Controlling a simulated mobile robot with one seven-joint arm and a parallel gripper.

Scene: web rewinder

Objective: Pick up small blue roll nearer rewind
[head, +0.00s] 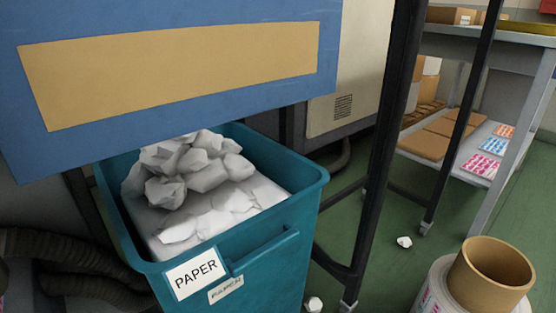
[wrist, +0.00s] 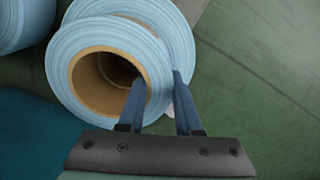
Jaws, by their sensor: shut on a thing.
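The small blue roll (wrist: 66,52) shows end-on in the wrist view, with a brown cardboard core and an open hole. My gripper (wrist: 158,80) is shut on its wall: the left finger reaches into the core and the right finger lies along the outside. The right fingertip is partly against the pale blue side. Another blue roll (wrist: 22,22) is cut off at the top left of the wrist view. The head view shows neither my gripper nor these blue rolls.
In the head view a teal bin (head: 262,265) holds crumpled white paper. A blue panel with a tan strip (head: 180,70) spans the upper left. A black frame post (head: 385,140) stands mid-right. A cardboard tube (head: 490,285) and grey shelves (head: 505,195) are at right.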

